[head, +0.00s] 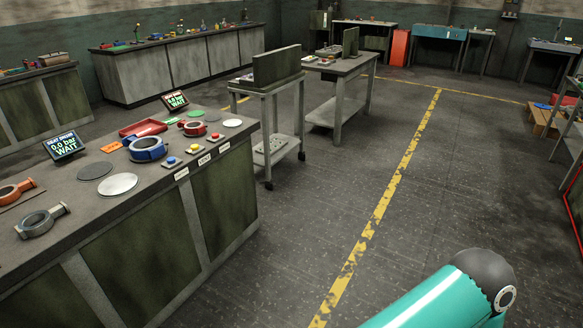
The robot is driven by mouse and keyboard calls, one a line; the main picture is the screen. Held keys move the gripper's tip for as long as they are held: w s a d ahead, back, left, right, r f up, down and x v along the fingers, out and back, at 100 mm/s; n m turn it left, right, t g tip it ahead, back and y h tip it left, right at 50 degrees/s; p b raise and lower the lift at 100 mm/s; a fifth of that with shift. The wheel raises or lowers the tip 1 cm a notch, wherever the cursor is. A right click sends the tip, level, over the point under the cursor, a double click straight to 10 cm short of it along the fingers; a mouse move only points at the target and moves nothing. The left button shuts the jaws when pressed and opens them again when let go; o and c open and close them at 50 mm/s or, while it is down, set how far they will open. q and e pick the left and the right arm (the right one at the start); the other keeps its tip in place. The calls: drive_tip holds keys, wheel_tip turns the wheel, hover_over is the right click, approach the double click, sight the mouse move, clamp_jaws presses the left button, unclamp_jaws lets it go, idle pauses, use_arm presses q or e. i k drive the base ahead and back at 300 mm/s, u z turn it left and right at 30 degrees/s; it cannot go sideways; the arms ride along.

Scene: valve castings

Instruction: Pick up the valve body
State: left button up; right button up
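Several ring-shaped valve castings lie on the workbench (110,215) at the left; I cannot tell which one the task means by the valve body. A grey casting (38,222) with a side stub lies near the bench's left end. An orange casting (14,191) lies just behind it, partly cut off by the picture edge. A blue ring-shaped piece (147,150) and a smaller red one (195,129) stand farther along the bench. Neither of my grippers shows; only a teal arm link of mine is in view at the lower right.
Two displays reading WAIT (64,146) (175,100), round discs (117,185), a red tray (142,128) and coloured buttons (171,162) share the bench. A wheeled cart (283,120) stands beyond its far end. The floor right of the bench, crossed by a yellow line (388,190), is clear.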

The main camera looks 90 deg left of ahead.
sight(24, 228)
drive_tip(key=z, duration=0.65)
drive_tip(key=i, duration=0.2)
drive_tip(key=u, duration=3.6)
drive_tip(key=i, duration=0.35)
drive_tip(key=u, duration=1.95)
drive_tip(key=k, duration=0.45)
drive_tip(key=u, duration=0.55)
drive_tip(key=i, duration=1.5)
drive_tip(key=z, duration=0.45)
